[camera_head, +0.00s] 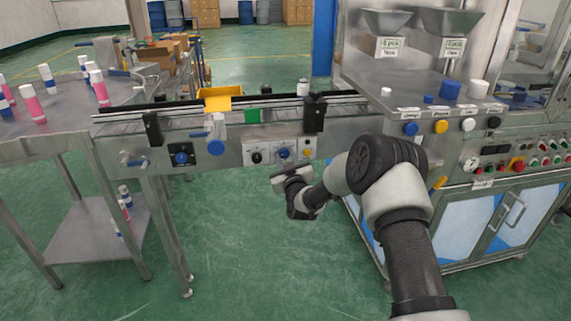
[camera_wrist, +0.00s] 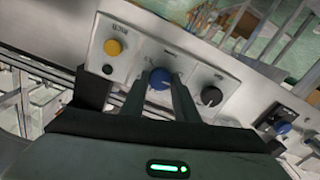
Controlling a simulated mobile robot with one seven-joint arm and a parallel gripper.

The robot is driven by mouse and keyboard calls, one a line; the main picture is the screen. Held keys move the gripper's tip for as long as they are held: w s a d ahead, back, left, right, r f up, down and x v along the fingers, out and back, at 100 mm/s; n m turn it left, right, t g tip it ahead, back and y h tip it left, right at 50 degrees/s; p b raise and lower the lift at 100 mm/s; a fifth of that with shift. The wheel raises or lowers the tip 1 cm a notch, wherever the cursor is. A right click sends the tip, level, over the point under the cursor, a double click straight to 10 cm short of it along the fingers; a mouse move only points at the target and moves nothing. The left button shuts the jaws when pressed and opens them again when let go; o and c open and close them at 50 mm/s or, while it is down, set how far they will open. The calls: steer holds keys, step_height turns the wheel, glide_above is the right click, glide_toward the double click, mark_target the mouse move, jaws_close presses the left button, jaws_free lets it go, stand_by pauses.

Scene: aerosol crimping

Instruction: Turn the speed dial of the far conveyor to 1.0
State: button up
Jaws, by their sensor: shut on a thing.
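A blue speed dial (camera_head: 283,153) sits on the light control panel on the front of the conveyor, between a black knob (camera_head: 257,157) and a yellow button (camera_head: 307,152). In the wrist view the blue dial (camera_wrist: 160,78) lies between the two finger ends. My gripper (camera_wrist: 169,84) is shut on this dial; in the head view my gripper (camera_head: 288,167) is just in front of the panel. The fingers cover part of the dial's sides. The dial's scale and pointer are too small to read.
Another blue dial (camera_head: 181,157) is on a box further left along the conveyor (camera_head: 225,125). A blue round knob (camera_head: 216,148) hangs between them. The filling machine's cabinet (camera_head: 470,225) stands at the right. A steel table (camera_head: 60,125) with cans is at the left.

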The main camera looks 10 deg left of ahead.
steer(key=n+b, duration=0.4)
steer(key=n, duration=0.1)
stand_by(0.8)
steer(key=o, duration=1.1)
steer(key=shift+c, duration=0.2)
steer(key=p+v, duration=0.1)
steer(key=v, duration=1.6)
steer(key=shift+s+p, duration=0.25)
steer(key=shift+p, duration=0.15)
steer(key=shift+r, duration=0.1)
